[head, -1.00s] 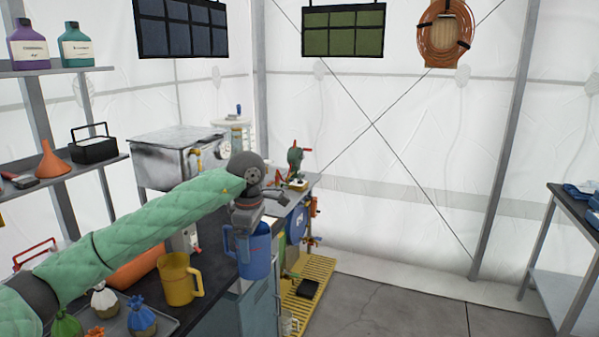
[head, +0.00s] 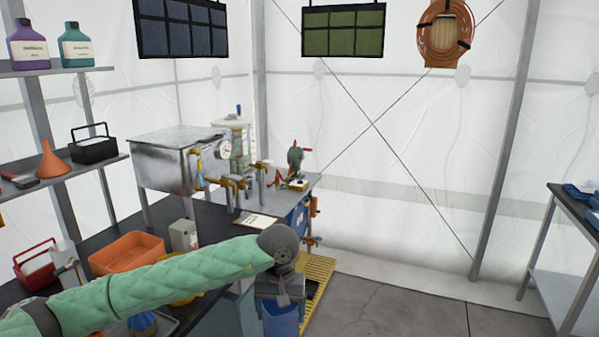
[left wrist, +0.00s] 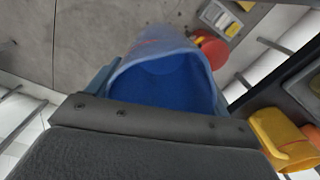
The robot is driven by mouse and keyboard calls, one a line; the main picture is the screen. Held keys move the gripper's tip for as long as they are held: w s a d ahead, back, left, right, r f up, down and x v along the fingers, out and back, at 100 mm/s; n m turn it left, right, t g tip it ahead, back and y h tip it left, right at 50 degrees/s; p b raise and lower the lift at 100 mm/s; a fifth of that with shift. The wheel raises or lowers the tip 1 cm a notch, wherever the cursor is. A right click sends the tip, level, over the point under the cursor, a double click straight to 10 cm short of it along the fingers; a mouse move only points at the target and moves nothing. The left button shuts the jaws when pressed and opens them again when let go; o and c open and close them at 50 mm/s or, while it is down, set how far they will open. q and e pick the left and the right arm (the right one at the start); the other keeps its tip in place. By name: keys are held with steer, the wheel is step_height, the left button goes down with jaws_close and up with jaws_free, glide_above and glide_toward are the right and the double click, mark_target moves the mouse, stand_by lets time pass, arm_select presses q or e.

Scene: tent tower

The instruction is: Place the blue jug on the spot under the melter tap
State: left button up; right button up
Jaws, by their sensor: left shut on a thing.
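The blue jug (head: 282,319) hangs from my left gripper (head: 281,292) at the bottom middle of the head view, in front of the bench edge and over the floor side. In the left wrist view the jug's open mouth (left wrist: 165,85) faces the camera, with the gripper body (left wrist: 150,125) across its near side. The grey metal melter (head: 172,163) stands on the bench at the back left, clear of the jug. Brass taps (head: 232,184) show at its right front. The spot under the melter tap cannot be made out. My right gripper is not in view.
An orange tray (head: 127,254) and a pale box (head: 184,235) stand on the dark bench. A yellow jug, mostly hidden behind my arm, shows in the left wrist view (left wrist: 280,140). A red-handled device (head: 294,168) stands right of the melter. Floor is open at right.

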arm_select(q)
steer(key=shift+s+d+f+m, duration=0.3)
steer(key=shift+s+f+m, duration=0.3)
steer(key=shift+m, duration=0.1)
steer(key=w+a+f+n, duration=0.1)
steer(key=w+a+n, duration=0.1)
steer(key=a, duration=1.5)
steer(key=shift+w, duration=0.4)
steer(key=shift+f, duration=0.1)
